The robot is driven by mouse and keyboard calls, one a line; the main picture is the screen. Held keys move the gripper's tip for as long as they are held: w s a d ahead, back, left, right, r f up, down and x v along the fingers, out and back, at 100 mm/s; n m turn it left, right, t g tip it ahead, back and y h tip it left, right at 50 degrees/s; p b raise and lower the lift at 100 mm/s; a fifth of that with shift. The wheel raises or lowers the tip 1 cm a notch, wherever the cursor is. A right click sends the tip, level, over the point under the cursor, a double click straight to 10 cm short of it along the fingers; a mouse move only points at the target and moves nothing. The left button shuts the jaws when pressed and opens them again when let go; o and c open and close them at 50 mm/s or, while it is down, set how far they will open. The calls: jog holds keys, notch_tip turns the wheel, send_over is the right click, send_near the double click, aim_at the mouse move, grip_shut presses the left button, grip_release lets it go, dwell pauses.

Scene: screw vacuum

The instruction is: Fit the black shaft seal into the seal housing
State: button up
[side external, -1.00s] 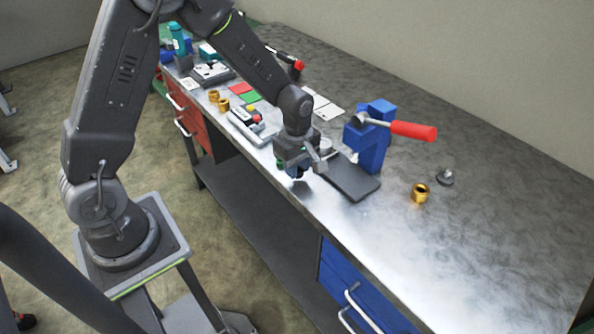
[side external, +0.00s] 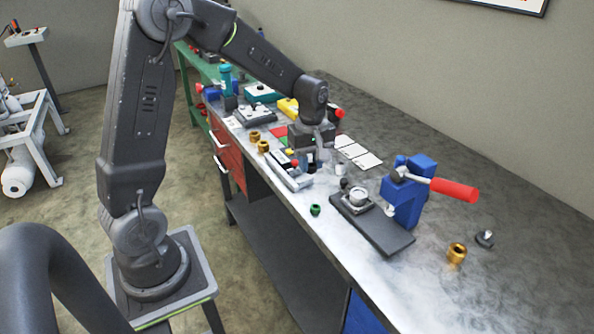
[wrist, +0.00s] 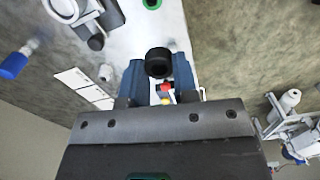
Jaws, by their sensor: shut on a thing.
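The black shaft seal (wrist: 158,62) is a short dark ring held between the blue fingers of my gripper (wrist: 158,78) in the wrist view. In the side view my gripper (side external: 312,168) is above the bench, beside the control box with coloured buttons; the seal is too small to make out there. A round metal cup, seemingly the seal housing (side external: 358,197), stands on a dark base plate (side external: 385,236) to the right of my gripper. It also shows at the top left of the wrist view (wrist: 64,9). My gripper is apart from it.
A blue press (side external: 408,195) with a red lever (side external: 453,189) stands behind the plate. A green ring (side external: 315,210) lies near the front edge. Brass bushings (side external: 456,253), white cards (side external: 357,154) and a control box (side external: 292,176) are around. The bench's right end is mostly clear.

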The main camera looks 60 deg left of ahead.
aim_at(359, 194)
jog(key=w+d+m, duration=0.4)
jog(key=w+d, duration=0.2)
jog(key=w, duration=0.4)
jog(key=shift+w+d+r, duration=0.25)
jog(key=shift+w+d, duration=0.05)
jog(key=shift+d, duration=0.05)
jog(key=shift+f, duration=0.1)
jog(key=shift+f, duration=2.85)
jog(key=shift+f, duration=0.75)
jog(key=shift+r, duration=0.2)
jog(key=shift+r, duration=0.3)
jog(key=shift+f, duration=0.35)
dwell(0.4)
jog(key=shift+r, duration=0.35)
dwell(1.3)
